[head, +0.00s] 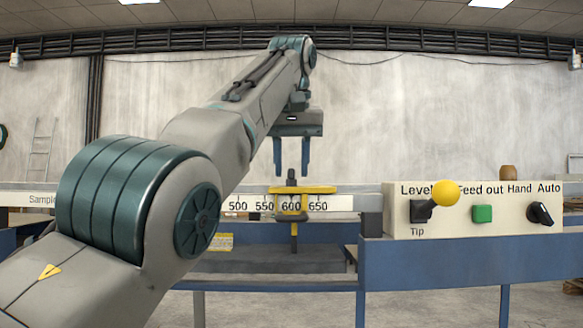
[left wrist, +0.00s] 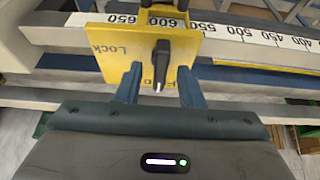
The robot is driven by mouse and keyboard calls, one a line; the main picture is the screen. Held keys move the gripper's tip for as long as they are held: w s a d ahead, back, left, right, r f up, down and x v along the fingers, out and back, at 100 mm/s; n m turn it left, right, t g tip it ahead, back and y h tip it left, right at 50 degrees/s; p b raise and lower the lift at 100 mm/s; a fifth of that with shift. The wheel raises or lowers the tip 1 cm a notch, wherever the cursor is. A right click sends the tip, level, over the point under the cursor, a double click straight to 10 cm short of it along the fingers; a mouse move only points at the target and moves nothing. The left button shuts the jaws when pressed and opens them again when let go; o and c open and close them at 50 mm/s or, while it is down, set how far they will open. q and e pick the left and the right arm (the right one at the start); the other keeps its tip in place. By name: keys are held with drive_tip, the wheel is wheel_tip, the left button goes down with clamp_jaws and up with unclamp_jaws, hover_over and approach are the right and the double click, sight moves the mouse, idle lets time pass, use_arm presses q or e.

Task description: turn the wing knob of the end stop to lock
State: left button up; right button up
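The yellow end stop (head: 303,190) sits on the measuring rail around the 600 mark. Its yellow plate (left wrist: 183,48) carries the word "Lock" at the left and another label partly hidden behind the knob. The black wing knob (left wrist: 161,62) stands on the plate, its light-tipped wing pointing toward the bottom of the left wrist view; it also shows in the head view (head: 291,177). My left gripper (head: 292,171) points down above the knob. Its fingers (left wrist: 158,70) are apart, one on each side of the knob, with gaps visible. My right gripper is in neither view.
A number scale (head: 328,203) runs along the rail. To the right is a cream control panel (head: 455,220) with a yellow ball lever (head: 446,193), a green button (head: 482,214) and a black selector (head: 540,213). The space above the rail is open.

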use_arm(q)
clamp_jaws()
